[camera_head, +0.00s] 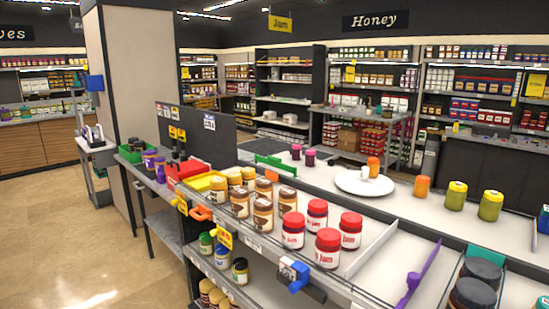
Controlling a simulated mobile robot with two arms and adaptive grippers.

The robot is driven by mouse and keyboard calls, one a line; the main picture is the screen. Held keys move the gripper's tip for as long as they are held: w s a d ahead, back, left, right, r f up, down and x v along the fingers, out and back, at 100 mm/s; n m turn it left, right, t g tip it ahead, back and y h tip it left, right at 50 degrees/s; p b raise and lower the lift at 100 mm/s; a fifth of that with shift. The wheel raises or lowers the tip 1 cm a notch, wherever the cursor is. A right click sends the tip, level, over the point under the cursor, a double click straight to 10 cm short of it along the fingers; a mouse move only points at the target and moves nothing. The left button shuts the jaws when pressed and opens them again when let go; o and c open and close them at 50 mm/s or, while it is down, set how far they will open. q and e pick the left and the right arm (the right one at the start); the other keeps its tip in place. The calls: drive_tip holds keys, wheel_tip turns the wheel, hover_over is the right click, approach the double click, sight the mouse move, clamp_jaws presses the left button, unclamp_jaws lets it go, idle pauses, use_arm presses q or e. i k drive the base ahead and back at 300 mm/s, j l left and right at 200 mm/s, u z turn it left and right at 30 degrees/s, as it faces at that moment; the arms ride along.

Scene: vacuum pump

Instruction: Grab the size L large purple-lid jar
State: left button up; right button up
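Two jars with purple-magenta lids stand side by side at the back of the counter: a left one (296,152) and a right one (310,158). Several jars with purple lids (150,160) also stand at the left end of the counter, next to the green tray. I cannot read any size marking on these jars. Neither of my grippers shows in the head view.
Red-lid jam jars (327,249) and brown-lid jars (263,217) stand along the front counter. Behind them are a white round plate (364,184), an orange jar (421,187) and yellow-green jars (490,206). A dark panel (208,138) rises at the left. The floor (65,230) at left is clear.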

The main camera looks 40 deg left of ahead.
sight(150, 154)
drive_tip(key=u, duration=2.25)
drive_tip(key=i+j+u, duration=0.2)
drive_tip(key=i, duration=0.2)
drive_tip(key=i+j+u, duration=0.3)
drive_tip(key=i, duration=0.5)
drive_tip(key=i+u, duration=0.25)
drive_tip(key=i, duration=2.2)
drive_tip(key=i+j+z, duration=0.1)
drive_tip(key=i+z, duration=0.3)
drive_tip(key=i, duration=0.15)
drive_tip(key=i+j+z, duration=0.35)
drive_tip(key=i, duration=0.2)
drive_tip(key=i+j+z, duration=0.4)
drive_tip(key=i+l, duration=0.05)
drive_tip(key=i, duration=0.05)
